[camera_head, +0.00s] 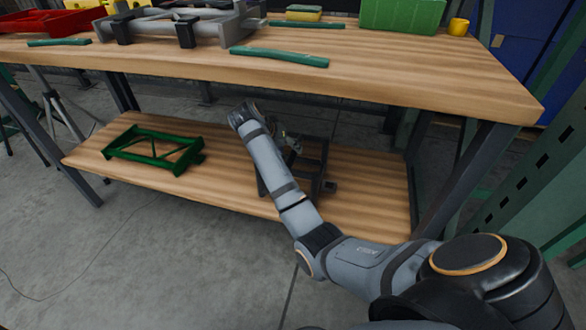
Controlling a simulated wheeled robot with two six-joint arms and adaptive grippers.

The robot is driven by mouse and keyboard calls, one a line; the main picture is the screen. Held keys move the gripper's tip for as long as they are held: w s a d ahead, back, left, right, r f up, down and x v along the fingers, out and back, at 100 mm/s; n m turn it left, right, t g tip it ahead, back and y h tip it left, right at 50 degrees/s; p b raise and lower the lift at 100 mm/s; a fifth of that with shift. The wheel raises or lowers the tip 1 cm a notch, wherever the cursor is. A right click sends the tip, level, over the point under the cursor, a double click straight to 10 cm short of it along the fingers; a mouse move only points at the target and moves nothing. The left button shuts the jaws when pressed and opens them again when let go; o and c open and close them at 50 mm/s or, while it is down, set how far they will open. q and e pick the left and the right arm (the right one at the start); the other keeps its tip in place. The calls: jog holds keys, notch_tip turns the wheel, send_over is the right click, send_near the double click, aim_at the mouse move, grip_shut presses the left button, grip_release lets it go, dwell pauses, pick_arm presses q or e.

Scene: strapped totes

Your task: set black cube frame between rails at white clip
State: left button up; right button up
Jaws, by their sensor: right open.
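A dark, open black frame (318,168) sits on the right part of the wooden lower shelf. My right arm reaches down across the shelf from the lower right and covers the frame's left part. My right gripper (291,145) is open at the frame's upper left; whether it touches the frame is not clear. A grey railed frame (160,27) with black straps lies on the tabletop at the upper left. I cannot make out a white clip. My left gripper is not in view.
A green frame (153,149) lies on the shelf's left half. The wooden tabletop (420,85) overhangs the shelf. Green strips (279,57), a red tote (45,22), a green box (402,15) and a yellow cup (458,26) are on top. The tabletop's front right is clear.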

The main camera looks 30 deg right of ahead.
aim_at(294, 152)
jog(key=b+x, duration=0.3)
jog(key=x, duration=0.1)
jog(key=shift+f, duration=0.35)
jog(key=shift+w+d+f+b, duration=0.1)
jog(key=shift+d+f+b, duration=0.2)
jog(key=shift+b, duration=0.15)
jog(key=shift+r, duration=0.2)
jog(key=shift+c, duration=0.6)
grip_shut()
jog(key=shift+d+r, duration=0.1)
